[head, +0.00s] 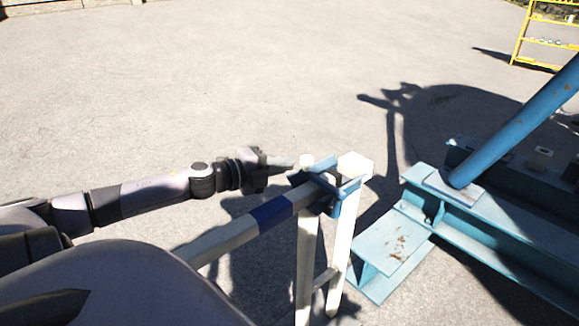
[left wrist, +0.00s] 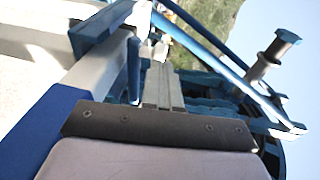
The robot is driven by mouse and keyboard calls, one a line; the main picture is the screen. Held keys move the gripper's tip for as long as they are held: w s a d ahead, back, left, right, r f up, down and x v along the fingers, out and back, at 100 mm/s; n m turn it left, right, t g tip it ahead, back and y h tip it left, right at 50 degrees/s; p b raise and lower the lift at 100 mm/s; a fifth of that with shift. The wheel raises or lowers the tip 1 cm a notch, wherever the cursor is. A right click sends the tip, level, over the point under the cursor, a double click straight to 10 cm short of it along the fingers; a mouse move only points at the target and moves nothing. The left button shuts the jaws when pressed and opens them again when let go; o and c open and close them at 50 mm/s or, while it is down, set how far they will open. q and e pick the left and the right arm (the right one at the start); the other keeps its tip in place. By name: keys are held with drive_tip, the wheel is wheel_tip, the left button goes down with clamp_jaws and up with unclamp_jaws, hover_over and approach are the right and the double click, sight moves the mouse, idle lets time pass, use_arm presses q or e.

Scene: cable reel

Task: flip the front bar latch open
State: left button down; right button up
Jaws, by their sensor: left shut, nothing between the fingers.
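The front bar (head: 225,238) is pale with a dark blue band and runs up to a white post (head: 345,225). A blue latch bracket (head: 347,190) sits at the bar's end by the post top. In the left wrist view, blue latch parts (left wrist: 97,28) cross the pale bar (left wrist: 95,75), and the blue band (left wrist: 45,132) is at lower left. My left gripper (head: 290,162) is shut and empty, its fingertips just left of the latch; I cannot tell whether they touch it. Its closed fingers (left wrist: 163,88) point toward the post in the left wrist view. My right gripper is not in view.
A light blue steel frame (head: 490,225) with a slanted blue tube (head: 520,120) stands right of the post. A yellow rack (head: 545,40) is at the far upper right. The concrete ground (head: 230,80) beyond my left arm is clear.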

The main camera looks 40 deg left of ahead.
use_arm(q)
drive_tip(key=shift+x, duration=0.95)
drive_tip(key=shift+w+f, duration=0.1)
drive_tip(key=shift+w, duration=0.05)
